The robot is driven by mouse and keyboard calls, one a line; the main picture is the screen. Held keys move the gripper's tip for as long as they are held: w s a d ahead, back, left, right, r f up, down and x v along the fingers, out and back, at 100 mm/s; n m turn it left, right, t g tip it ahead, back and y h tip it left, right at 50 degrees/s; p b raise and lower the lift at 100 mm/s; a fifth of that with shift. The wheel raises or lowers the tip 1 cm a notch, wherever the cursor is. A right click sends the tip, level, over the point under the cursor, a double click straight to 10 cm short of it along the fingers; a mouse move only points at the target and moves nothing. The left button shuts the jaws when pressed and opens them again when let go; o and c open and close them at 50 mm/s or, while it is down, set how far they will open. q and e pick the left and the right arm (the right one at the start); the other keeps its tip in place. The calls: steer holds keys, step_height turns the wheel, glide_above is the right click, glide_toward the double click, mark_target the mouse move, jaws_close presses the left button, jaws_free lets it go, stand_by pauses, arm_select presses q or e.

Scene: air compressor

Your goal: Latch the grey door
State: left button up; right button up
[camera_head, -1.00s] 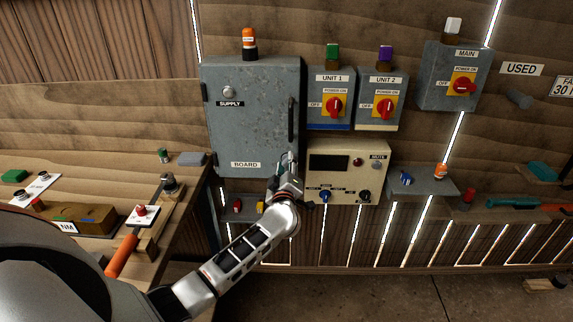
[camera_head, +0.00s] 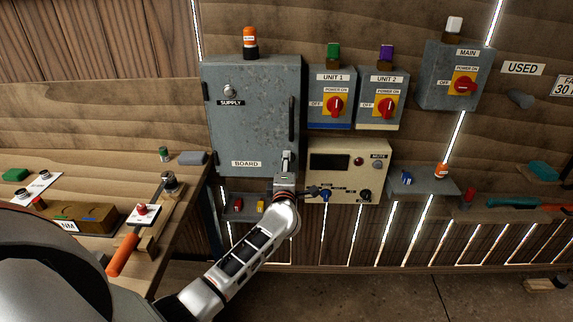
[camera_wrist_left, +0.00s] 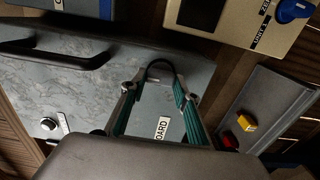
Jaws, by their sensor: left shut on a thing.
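The grey door (camera_head: 252,112) is the front of the wall box with SUPPLY and BOARD labels. It looks closed in its frame; whether it is latched I cannot tell. A dark bar handle (camera_head: 291,119) runs along its right side, and this handle also shows in the left wrist view (camera_wrist_left: 70,58). My left gripper (camera_head: 287,160) is at the door's lower right corner, shut on a small latch part. In the left wrist view its teal fingers (camera_wrist_left: 155,90) stand on either side of this part, with a dark loop beyond; its exact shape is unclear. My right gripper is out of view.
A cream panel with knobs (camera_head: 345,165) is close to the right of my left gripper. Red-knobbed switch boxes (camera_head: 331,100) hang above it. A small grey shelf (camera_head: 245,211) with red and yellow pieces is below the door. The workbench (camera_head: 180,222) stands at left.

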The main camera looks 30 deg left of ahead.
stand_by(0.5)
arm_select(q)
steer(key=o, duration=1.1)
steer(key=v, duration=1.2)
